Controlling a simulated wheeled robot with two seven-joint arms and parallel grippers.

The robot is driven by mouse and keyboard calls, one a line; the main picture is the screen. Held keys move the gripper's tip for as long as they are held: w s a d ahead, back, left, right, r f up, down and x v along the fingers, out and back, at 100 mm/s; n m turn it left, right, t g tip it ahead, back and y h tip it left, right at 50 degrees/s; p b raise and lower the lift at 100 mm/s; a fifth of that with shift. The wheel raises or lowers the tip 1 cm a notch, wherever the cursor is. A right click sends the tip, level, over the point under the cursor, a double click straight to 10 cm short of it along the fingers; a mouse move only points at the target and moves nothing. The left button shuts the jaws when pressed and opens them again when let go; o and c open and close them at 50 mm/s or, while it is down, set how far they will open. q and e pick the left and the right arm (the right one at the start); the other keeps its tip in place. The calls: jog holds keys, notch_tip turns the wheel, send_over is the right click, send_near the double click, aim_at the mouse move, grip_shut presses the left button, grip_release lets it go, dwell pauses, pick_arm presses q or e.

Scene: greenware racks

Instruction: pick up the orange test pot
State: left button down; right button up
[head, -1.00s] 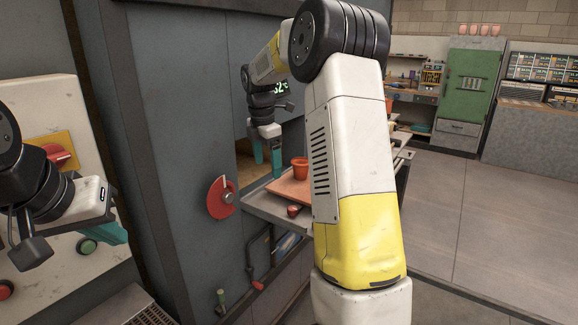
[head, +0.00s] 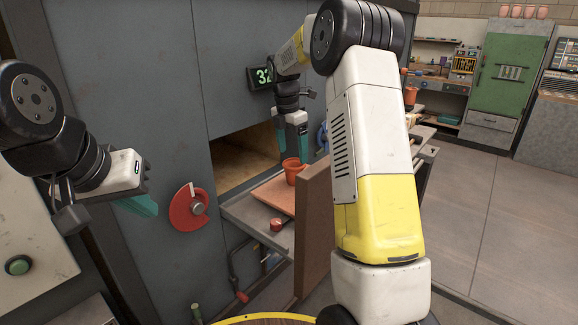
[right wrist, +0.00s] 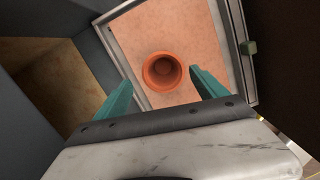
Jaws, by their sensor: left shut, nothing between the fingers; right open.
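The orange test pot (head: 291,172) stands upright on a pinkish board (head: 272,194) on the shelf at the kiln opening. In the right wrist view the pot (right wrist: 162,71) shows from above, its mouth open and empty, between and beyond the fingertips. My right gripper (head: 292,155) is open and points down just above and behind the pot; its teal fingers (right wrist: 163,84) stand on either side, apart from it as far as I can tell. My left gripper (head: 143,206) is shut and empty at the left, in front of the grey kiln wall, away from the pot.
The kiln opening (head: 245,160) is left of the pot. A red disc handle (head: 188,207) is on the kiln wall. A red knob (head: 276,224) sits at the shelf's front. A brown upright panel (head: 313,235) stands right of the shelf. Floor is clear at right.

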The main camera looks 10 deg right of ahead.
aim_at(293, 163)
jog(key=f, duration=0.7)
jog(key=shift+s+d+f, duration=0.15)
jog(key=shift+d+f, duration=0.2)
jog(key=shift+c, duration=0.4)
jog(key=c, duration=1.3)
jog(key=shift+r, duration=0.1)
